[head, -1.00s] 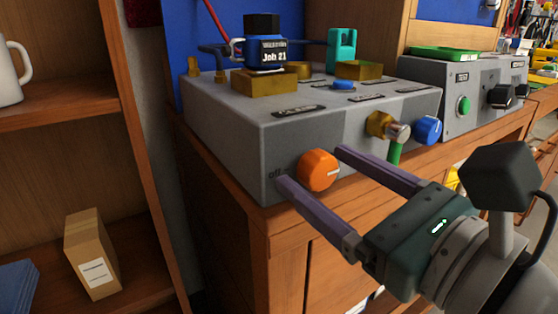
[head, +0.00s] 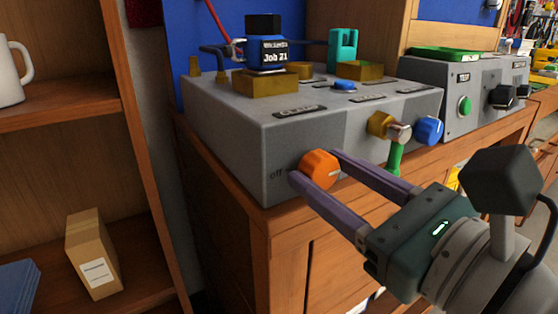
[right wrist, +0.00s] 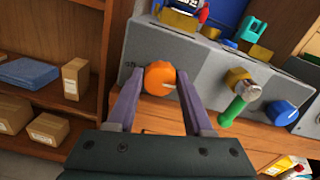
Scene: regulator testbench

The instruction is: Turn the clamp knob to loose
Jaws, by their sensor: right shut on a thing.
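An orange knob (head: 320,170) with a pale pointer line sits on the front face of the grey test bench box (head: 230,150), near its left corner. An "off" mark is left of the knob; the label plate (head: 300,111) above is too small to read surely. The knob also shows in the right wrist view (right wrist: 160,78). My right gripper (head: 315,168) is shut on the orange knob, one purple finger on each side. It also shows in the right wrist view (right wrist: 158,84). My left gripper is not in view.
A brass fitting with a green handle (head: 394,158) and a blue knob (head: 429,131) stand close to the right finger. A blue regulator marked "Job 21" (head: 265,55) sits on top. A second grey box (head: 440,75) is at right. A wooden shelf (head: 60,120) stands at left.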

